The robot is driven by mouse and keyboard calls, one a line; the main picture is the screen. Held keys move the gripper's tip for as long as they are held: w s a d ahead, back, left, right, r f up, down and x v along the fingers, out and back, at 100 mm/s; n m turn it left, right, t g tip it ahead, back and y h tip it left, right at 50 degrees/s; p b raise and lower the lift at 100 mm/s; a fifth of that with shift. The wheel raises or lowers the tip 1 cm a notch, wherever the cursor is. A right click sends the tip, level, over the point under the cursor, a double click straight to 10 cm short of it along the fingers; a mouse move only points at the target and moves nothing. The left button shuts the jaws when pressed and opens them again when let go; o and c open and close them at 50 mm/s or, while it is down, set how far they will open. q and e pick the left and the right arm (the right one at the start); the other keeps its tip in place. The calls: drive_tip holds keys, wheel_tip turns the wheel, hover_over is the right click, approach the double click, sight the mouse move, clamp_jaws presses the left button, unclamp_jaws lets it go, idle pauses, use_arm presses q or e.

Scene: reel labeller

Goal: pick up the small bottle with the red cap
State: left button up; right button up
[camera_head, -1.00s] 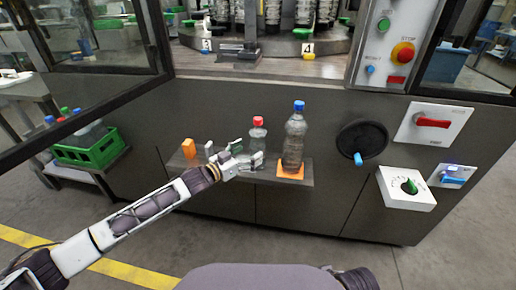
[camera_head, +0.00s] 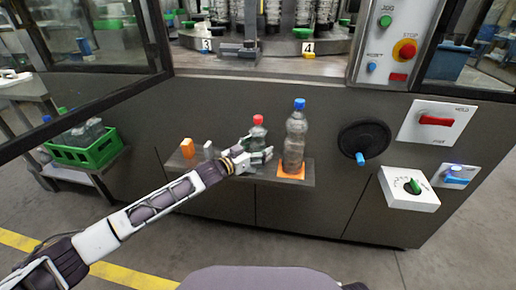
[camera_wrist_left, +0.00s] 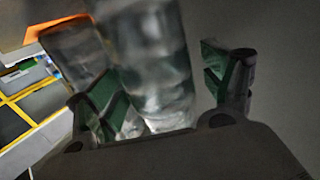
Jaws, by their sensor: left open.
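The small bottle with the red cap (camera_head: 257,132) stands upright on the small shelf (camera_head: 230,181) on the machine's front. My left gripper (camera_head: 262,156) is open at the bottle's lower part, which it partly hides in the head view. In the left wrist view, the clear body of the small bottle (camera_wrist_left: 158,60) is between the two green-padded fingers of the left gripper (camera_wrist_left: 165,88). The fingers are not closed on it. Its cap is outside the wrist view. My right gripper is not in view.
A taller bottle with a blue cap (camera_head: 295,140) stands just right of the small one, on an orange mat (camera_head: 290,176). An orange block (camera_head: 187,148) and a pale piece (camera_head: 209,149) are at the shelf's left. A green crate (camera_head: 85,155) of bottles stands far left.

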sight(255, 125)
use_arm(q)
drive_tip(key=c, duration=1.5)
drive_tip(key=shift+r, duration=0.25)
drive_tip(key=shift+r+p, duration=0.3)
drive_tip(key=shift+r, duration=0.2)
wheel_tip(255, 125, up, 7)
drive_tip(key=p, duration=0.2)
drive_tip(key=shift+p, duration=0.35)
drive_tip(key=shift+r, duration=0.85)
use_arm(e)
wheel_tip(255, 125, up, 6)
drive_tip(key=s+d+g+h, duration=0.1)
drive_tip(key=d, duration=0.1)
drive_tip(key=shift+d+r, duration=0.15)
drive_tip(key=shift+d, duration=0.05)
